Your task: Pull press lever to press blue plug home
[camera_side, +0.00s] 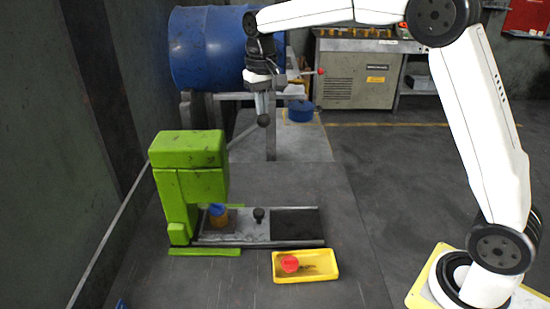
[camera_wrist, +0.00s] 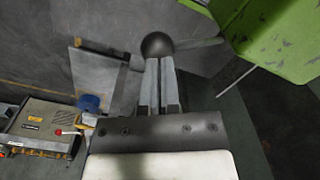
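The green press (camera_side: 190,165) stands left of centre in the side view, and its edge shows at upper right in the wrist view (camera_wrist: 270,35). The blue plug (camera_side: 217,209) sits on a brown-orange piece (camera_side: 219,220) under the press head. The press lever's dark ball knob (camera_wrist: 157,45) is at my fingertips, with a grey rod running right from it towards the press. The knob also shows below my gripper (camera_side: 264,108) in the side view. My gripper (camera_wrist: 160,70) has its fingers close together, and the knob hides their tips. I see no firm grasp on it.
A sliding plate with a black knob (camera_side: 258,214) lies on the press bed. A yellow tray (camera_side: 330,276) with a red piece (camera_side: 290,264) stands in front. Behind are a blue drum (camera_side: 208,50), a blue round part (camera_side: 300,112) and a cabinet (camera_side: 357,80). The right bench is clear.

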